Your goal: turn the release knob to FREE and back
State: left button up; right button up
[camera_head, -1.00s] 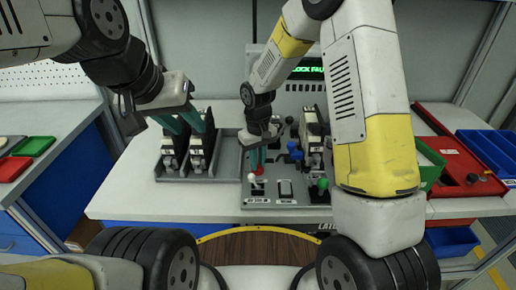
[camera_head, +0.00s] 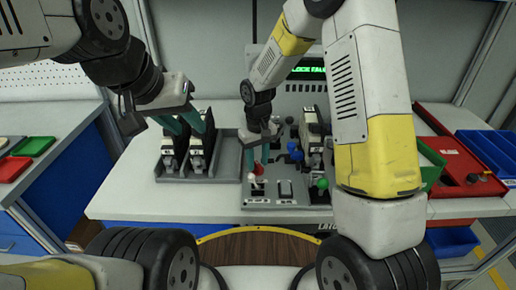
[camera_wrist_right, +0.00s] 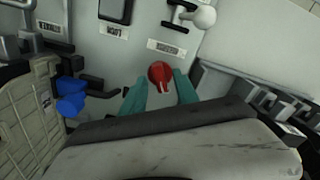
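A red knob (camera_wrist_right: 160,72) with a pointer-like ridge sits on the grey control panel (camera_wrist_right: 120,62). I take it for the release knob; the label beside it is too small to read. In the right wrist view, my right gripper (camera_wrist_right: 160,82) is open, with one teal finger on each side of the knob; I cannot tell whether they touch it. In the head view the right gripper (camera_head: 258,163) points down at the panel's left part, over the red knob (camera_head: 258,170). My left gripper (camera_head: 197,132) is open over two black-and-white modules (camera_head: 172,152), its teal fingers apart.
A white-balled lever (camera_wrist_right: 203,17) and a black switch (camera_wrist_right: 116,10) are near the knob. Blue knobs (camera_wrist_right: 70,97) stand at the left of the wrist view. A red case (camera_head: 470,172) and blue bins (camera_head: 490,148) are at the right.

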aim_at(258, 164)
notch_tip(258, 164, up, 7)
jog(key=shift+r, duration=0.1)
dwell(0.4)
